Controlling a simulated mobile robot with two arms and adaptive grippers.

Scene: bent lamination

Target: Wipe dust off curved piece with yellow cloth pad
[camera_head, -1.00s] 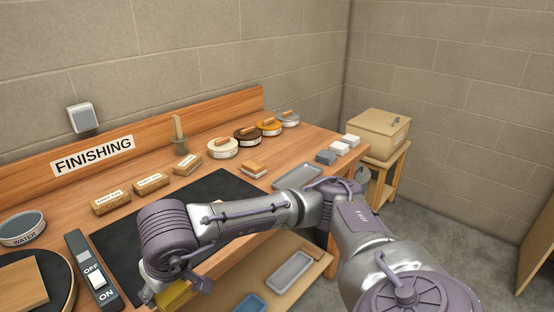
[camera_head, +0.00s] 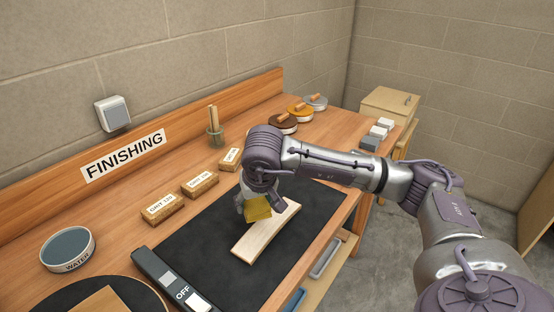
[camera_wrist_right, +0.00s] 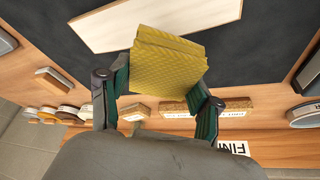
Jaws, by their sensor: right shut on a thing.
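My right gripper (camera_head: 250,200) is shut on a yellow cloth pad (camera_head: 258,208). In the right wrist view the pad (camera_wrist_right: 168,62) sits between the two fingers of the gripper (camera_wrist_right: 158,92). A pale wooden piece (camera_head: 262,236) lies on the black mat under and beside the pad; it also shows in the wrist view (camera_wrist_right: 115,25). I cannot tell whether the pad touches it, and its bend is hard to make out. Dust on it is too small to tell. My left gripper is not in view.
The black mat (camera_head: 205,265) has free room around the wooden piece. Grit blocks (camera_head: 163,208), a water bowl (camera_head: 67,250) and a switch bar (camera_head: 165,275) stand to the left. A stick holder (camera_head: 214,136) and round tins (camera_head: 283,124) stand at the back.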

